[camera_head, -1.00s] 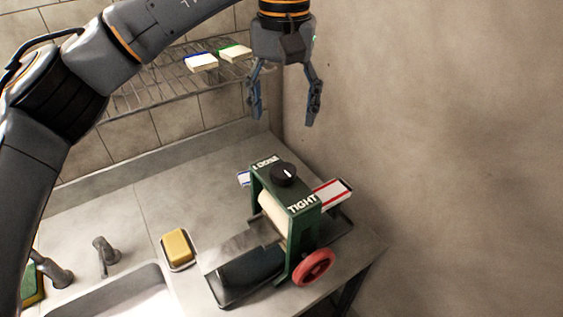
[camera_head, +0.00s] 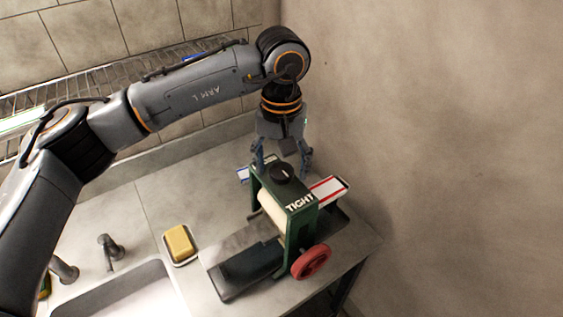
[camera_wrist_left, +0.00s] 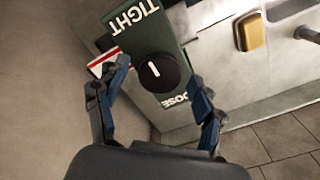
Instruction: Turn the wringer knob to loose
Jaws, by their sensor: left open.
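The black wringer knob (camera_head: 281,174) sits on top of the green wringer frame (camera_head: 297,226), between the words LOOSE and TIGHT. In the left wrist view the knob (camera_wrist_left: 166,77) lies between the fingertips, with TIGHT above and LOOSE below right. My left gripper (camera_head: 283,163) points down over the knob, open, one finger to each side. I cannot tell whether the fingertips have reached knob height. The gripper hides the word LOOSE in the head view. My right gripper is not in view.
A red hand wheel (camera_head: 311,262) is on the wringer's front side. A red-and-white piece (camera_head: 329,189) sticks out at its right. A yellow sponge (camera_head: 180,243) on a dish and a sink (camera_head: 125,292) are left. A wall (camera_head: 450,150) rises close on the right.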

